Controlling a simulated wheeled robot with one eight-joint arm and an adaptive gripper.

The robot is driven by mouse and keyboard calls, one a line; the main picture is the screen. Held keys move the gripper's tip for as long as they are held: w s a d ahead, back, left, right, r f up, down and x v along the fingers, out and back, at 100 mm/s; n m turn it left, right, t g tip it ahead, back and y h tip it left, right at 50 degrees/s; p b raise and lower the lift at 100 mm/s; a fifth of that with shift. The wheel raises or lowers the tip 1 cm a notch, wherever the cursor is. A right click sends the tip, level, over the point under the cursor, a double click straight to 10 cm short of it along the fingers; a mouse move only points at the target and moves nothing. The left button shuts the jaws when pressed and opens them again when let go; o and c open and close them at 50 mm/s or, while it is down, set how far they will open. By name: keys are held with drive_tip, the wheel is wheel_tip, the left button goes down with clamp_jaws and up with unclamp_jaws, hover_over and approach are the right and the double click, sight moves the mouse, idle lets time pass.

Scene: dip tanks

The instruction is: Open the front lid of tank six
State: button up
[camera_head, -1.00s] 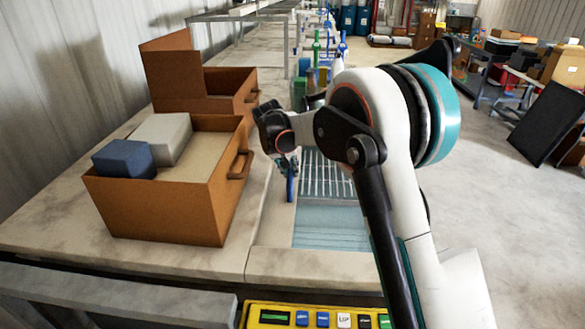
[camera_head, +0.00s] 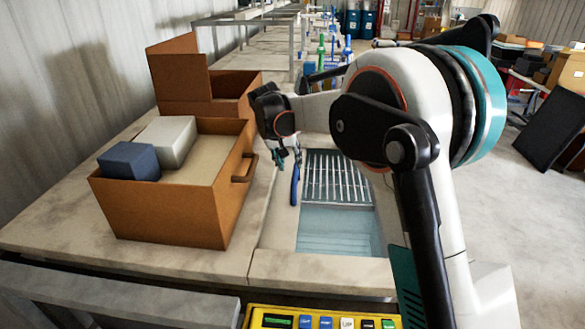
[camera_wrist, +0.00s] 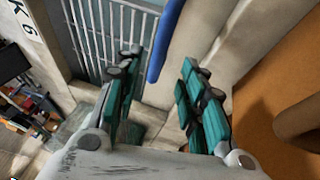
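The tank (camera_head: 338,245) is a recessed basin in the stone-like counter, with pale blue liquid at its near end and a metal grate (camera_head: 338,178) behind. In the wrist view, a white face beside the grate (camera_wrist: 102,45) carries a partly cut-off label (camera_wrist: 22,18) reading "K 6". A blue bar (camera_head: 295,186) stands at the tank's left edge; it also shows in the wrist view (camera_wrist: 164,42). My gripper (camera_head: 286,160) hangs just above and left of the grate. In the wrist view its teal fingers (camera_wrist: 160,65) are apart, with nothing clearly held. I cannot make out which part is the front lid.
A brown open box (camera_head: 165,215) with a handle holds a blue block (camera_head: 130,160) and a grey block (camera_head: 166,140), left of my gripper. Another brown box (camera_head: 228,110) stands behind. A yellow button panel (camera_head: 300,317) is at the front. Open floor lies right.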

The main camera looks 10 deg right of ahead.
drive_tip(key=shift+v, duration=2.6)
drive_tip(key=s+d+r+y+b, duration=0.1)
drive_tip(key=s+d+b, duration=0.15)
drive_tip(key=s, duration=0.45)
drive_tip(key=s+d+r+n+t+b, duration=0.1)
drive_tip(key=s+d, duration=0.3)
drive_tip(key=s, duration=0.3)
drive_tip(key=s+d+r+y+b, duration=0.1)
drive_tip(key=s+d, duration=0.3)
drive_tip(key=s, duration=0.3)
drive_tip(key=s+d+f+t+b, duration=0.1)
drive_tip(key=s+f+b, duration=0.1)
drive_tip(key=s+f, duration=0.4)
drive_tip(key=s+d+f+t+y+b, duration=0.1)
drive_tip(key=s+f, duration=0.5)
drive_tip(key=s, duration=0.7)
drive_tip(key=shift+s+d+n+b, duration=0.4)
drive_tip(key=shift+d+b, duration=0.1)
drive_tip(key=shift+d, duration=0.3)
